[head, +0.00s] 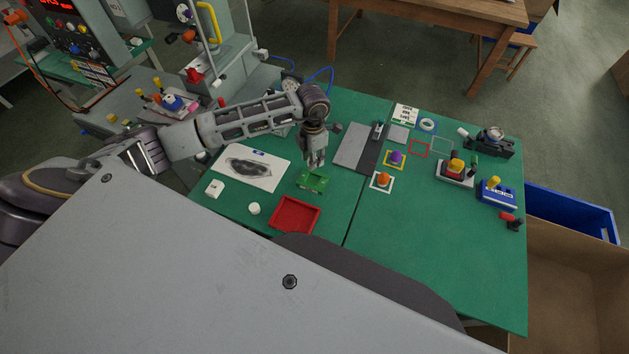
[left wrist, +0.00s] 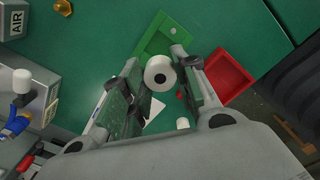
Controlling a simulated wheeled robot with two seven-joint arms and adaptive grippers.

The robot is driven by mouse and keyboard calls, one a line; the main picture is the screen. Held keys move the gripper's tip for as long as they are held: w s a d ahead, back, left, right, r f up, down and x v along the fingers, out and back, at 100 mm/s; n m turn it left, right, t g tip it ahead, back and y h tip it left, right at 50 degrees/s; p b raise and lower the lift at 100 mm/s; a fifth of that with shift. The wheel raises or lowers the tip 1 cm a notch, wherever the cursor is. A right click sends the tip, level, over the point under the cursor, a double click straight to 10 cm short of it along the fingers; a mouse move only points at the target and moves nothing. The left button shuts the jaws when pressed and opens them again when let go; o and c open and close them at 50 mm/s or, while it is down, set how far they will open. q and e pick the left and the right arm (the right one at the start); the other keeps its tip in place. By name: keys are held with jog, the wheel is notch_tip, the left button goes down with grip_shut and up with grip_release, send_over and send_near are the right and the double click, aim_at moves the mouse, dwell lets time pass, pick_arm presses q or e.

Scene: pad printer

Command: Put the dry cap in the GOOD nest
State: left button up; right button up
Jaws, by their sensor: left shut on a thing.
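My left gripper (head: 315,163) points down just above the green nest (head: 313,182) on the green table. In the left wrist view the gripper (left wrist: 162,68) is shut on a white round cap (left wrist: 160,74) with a dark centre. The cap is between the fingers, in front of part of the green nest (left wrist: 152,42). I cannot tell whether the cap touches the nest, and no label on the nest is readable. In the head view the fingers hide the cap. My right gripper is not in view.
A red tray (head: 295,215) lies close in front of the green nest. The right front of the table is clear.

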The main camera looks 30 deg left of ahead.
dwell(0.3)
pick_arm(q)
jog(key=p, duration=0.1)
send_over(313, 180)
jog(key=shift+s+f, duration=0.1)
jog(key=shift+f, duration=3.05)
jog(key=shift+f+p, duration=0.35)
jog(key=shift+f, duration=1.5)
jog(key=shift+f+b, duration=0.25)
jog(key=shift+b, duration=0.05)
